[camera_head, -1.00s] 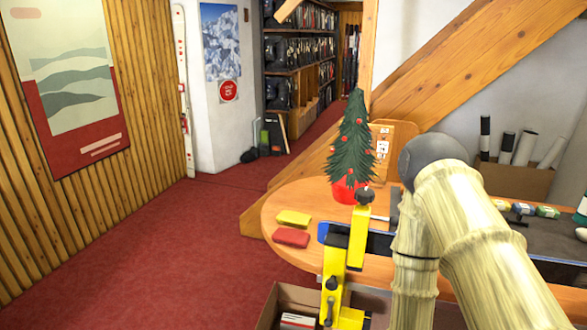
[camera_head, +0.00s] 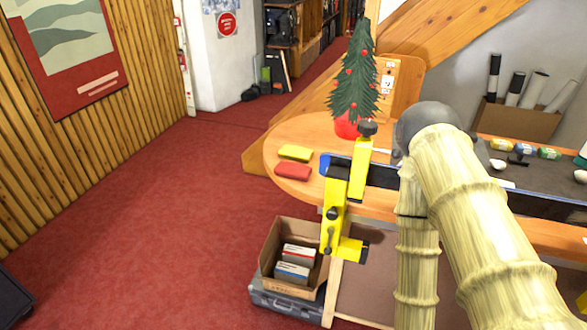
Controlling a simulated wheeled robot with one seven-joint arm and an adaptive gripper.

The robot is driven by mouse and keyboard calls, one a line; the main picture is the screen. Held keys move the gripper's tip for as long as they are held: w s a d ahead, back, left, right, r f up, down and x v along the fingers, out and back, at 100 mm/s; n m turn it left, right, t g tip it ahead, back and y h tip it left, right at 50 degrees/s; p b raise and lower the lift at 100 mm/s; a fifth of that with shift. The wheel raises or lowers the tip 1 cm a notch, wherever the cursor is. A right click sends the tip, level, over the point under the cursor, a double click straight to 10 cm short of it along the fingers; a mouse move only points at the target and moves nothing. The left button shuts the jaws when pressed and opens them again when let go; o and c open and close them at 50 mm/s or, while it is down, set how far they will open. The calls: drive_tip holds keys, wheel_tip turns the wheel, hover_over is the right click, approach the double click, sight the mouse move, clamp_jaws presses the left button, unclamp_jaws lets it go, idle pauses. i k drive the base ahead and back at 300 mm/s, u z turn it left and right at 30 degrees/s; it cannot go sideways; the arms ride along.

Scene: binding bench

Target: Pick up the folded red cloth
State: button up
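The folded red cloth (camera_head: 293,172) lies flat near the left rounded end of the wooden bench (camera_head: 286,189). A folded yellow cloth (camera_head: 295,153) lies just behind it, a small gap apart. My arm fills the right of the picture, bent at a grey joint, with one part hanging down in front of the bench. My gripper is not visible, so whether it is open or shut does not show. Nothing covers the red cloth.
A yellow clamp (camera_head: 335,210) stands at the bench's front edge, right of the red cloth. A small Christmas tree (camera_head: 355,80) in a red pot is behind. A cardboard box (camera_head: 272,246) on a grey case stands below.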

sight(292, 171)
drive_tip(key=k, duration=1.3)
drive_tip(key=u, duration=0.85)
drive_tip(key=i, duration=1.75)
drive_tip(key=z, duration=0.9)
